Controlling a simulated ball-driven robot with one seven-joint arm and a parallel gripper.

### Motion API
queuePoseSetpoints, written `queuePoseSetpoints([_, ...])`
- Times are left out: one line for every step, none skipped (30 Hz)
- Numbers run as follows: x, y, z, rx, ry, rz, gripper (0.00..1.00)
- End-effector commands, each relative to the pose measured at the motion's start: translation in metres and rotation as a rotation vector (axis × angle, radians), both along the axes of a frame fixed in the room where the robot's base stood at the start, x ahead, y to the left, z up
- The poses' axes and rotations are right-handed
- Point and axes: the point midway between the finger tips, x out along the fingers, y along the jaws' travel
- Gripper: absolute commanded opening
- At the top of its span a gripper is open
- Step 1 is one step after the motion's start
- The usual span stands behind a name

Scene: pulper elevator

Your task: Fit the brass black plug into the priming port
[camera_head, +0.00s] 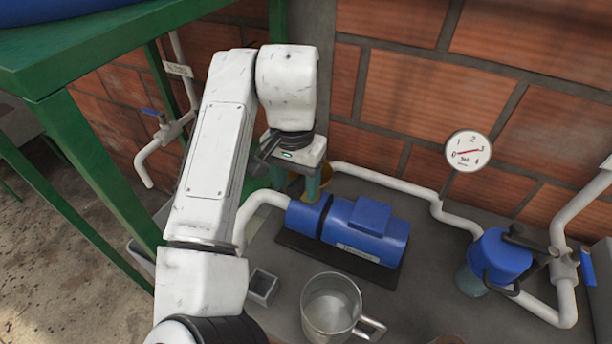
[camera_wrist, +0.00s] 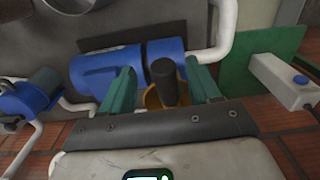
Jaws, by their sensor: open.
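In the wrist view a dark, upright cylinder, which looks like the black part of the plug (camera_wrist: 164,78), stands between the fingers of my gripper (camera_wrist: 163,84). A yellow, dish-like piece (camera_wrist: 150,99) shows around its lower part; whether it holds the plug or belongs to it I cannot tell. The teal fingers are apart, with a gap on each side of the cylinder. In the head view my gripper (camera_head: 296,186) points down behind the left end of the blue pump (camera_head: 350,228). The plug is hidden there. I cannot make out the priming port in either view.
A metal jug (camera_head: 331,305) and a small grey square box (camera_head: 262,286) stand in front of the pump. A white pipe (camera_head: 385,181) runs behind it to a blue filter (camera_head: 500,255). A pressure gauge (camera_head: 468,151) is at the brick wall. A green frame (camera_head: 95,205) stands left.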

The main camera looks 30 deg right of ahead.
Motion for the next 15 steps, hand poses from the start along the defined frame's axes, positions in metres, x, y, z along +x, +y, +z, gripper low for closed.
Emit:
queuePoseSetpoints([0.002, 0.0, -0.005, 0.0, 0.003, 0.002, 0.61])
queuePoseSetpoints([0.003, 0.0, -0.009, 0.001, 0.003, 0.002, 0.61])
queuePoseSetpoints([0.004, 0.0, -0.016, 0.0, 0.004, 0.002, 0.61])
queuePoseSetpoints([0.004, 0.0, -0.02, 0.0, 0.004, 0.002, 0.61])
queuePoseSetpoints([0.004, 0.0, -0.024, -0.001, 0.003, 0.002, 0.61])
queuePoseSetpoints([0.004, 0.0, -0.028, 0.0, 0.001, 0.001, 0.61])
queuePoseSetpoints([0.004, 0.0, -0.03, 0.0, 0.001, 0.0, 0.61])
queuePoseSetpoints([0.004, 0.0, -0.031, 0.001, 0.001, 0.0, 0.61])
queuePoseSetpoints([0.004, 0.0, -0.033, 0.001, 0.001, 0.0, 0.61])
queuePoseSetpoints([0.004, 0.0, -0.034, 0.0, 0.0, 0.0, 0.61])
queuePoseSetpoints([0.004, 0.0, -0.034, 0.001, -0.001, -0.001, 0.61])
queuePoseSetpoints([0.004, 0.0, -0.034, 0.001, -0.001, -0.001, 0.61])
queuePoseSetpoints([0.004, 0.0, -0.034, 0.001, -0.001, -0.001, 0.61])
queuePoseSetpoints([0.004, 0.0, -0.034, 0.001, -0.001, -0.001, 0.61])
queuePoseSetpoints([0.004, 0.0, -0.034, 0.0, 0.0, 0.0, 0.61])
